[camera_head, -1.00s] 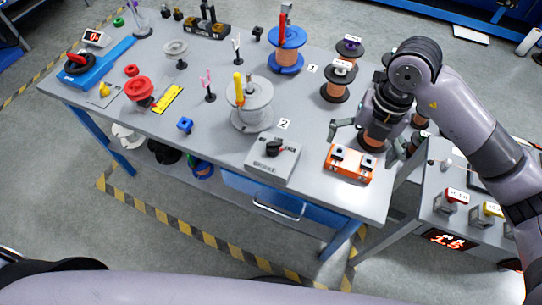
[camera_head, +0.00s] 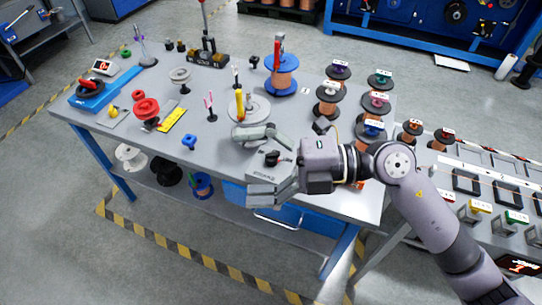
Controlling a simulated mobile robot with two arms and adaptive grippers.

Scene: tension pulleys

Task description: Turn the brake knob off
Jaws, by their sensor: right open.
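The brake knob (camera_head: 271,158) is a small black knob on top of a grey box (camera_head: 258,172) near the table's front edge. The lettering on the box is partly covered. My right gripper (camera_head: 246,165) reaches in from the right with its jaws open. One finger is on the far side of the box and the other on the near side, so the knob appears between them. I cannot tell whether either finger touches the box or knob. My left gripper is not in view.
A grey spool (camera_head: 250,108) with a yellow handle stands just behind the box. A blue-flanged copper spool (camera_head: 281,76) is farther back. Several copper spools (camera_head: 329,100) stand at the table's right. A small blue part (camera_head: 189,142) lies to the left, with bare table around it.

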